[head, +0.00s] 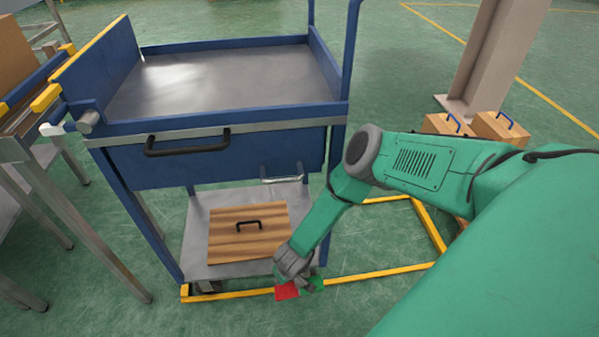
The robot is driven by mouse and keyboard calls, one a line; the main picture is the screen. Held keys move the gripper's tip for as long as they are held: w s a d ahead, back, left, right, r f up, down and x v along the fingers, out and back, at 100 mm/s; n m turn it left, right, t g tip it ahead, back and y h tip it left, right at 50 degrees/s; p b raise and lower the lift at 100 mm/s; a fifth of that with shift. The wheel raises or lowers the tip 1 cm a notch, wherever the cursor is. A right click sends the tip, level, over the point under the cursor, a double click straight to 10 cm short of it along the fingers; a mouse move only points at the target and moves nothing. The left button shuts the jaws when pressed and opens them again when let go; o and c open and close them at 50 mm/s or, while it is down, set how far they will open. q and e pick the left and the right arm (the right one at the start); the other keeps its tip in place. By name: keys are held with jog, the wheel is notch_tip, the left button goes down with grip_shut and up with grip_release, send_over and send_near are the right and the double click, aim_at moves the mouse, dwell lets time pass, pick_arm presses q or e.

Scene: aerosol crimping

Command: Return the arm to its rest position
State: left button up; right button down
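My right arm comes in from the right and reaches down in front of the blue cart. Its gripper (300,285) is low, beside the front right corner of the wooden box on the cart's lower shelf. A small red piece and a green piece show at its tip. I cannot tell whether these are finger parts or a held thing, nor whether the fingers are open or shut. My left gripper is not in view.
The blue cart (228,127) has an empty metal top and a black-handled drawer. A wooden box (235,240) with a black handle sits on its lower shelf (197,230). A metal table (20,150) stands left. Boxes (500,128) stand by a pillar (497,50) at right.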

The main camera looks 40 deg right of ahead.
dwell(0.3)
jog(key=s+a+r+n+y+p, duration=0.15)
jog(key=s+a+r+p, duration=0.5)
jog(key=r, duration=0.65)
jog(key=s+d+r+g+p, duration=0.1)
jog(key=s+d+r+p, duration=0.1)
jog(key=s+r, duration=0.6)
jog(key=s+d+r+g+h+p, duration=0.1)
jog(key=s+d+r+p, duration=0.2)
jog(key=r, duration=1.1)
jog(key=s+d, duration=0.2)
jog(key=s, duration=0.2)
jog(key=shift+s+d+r, duration=0.3)
jog(key=shift+s, duration=0.1)
jog(key=shift+m+h, duration=0.25)
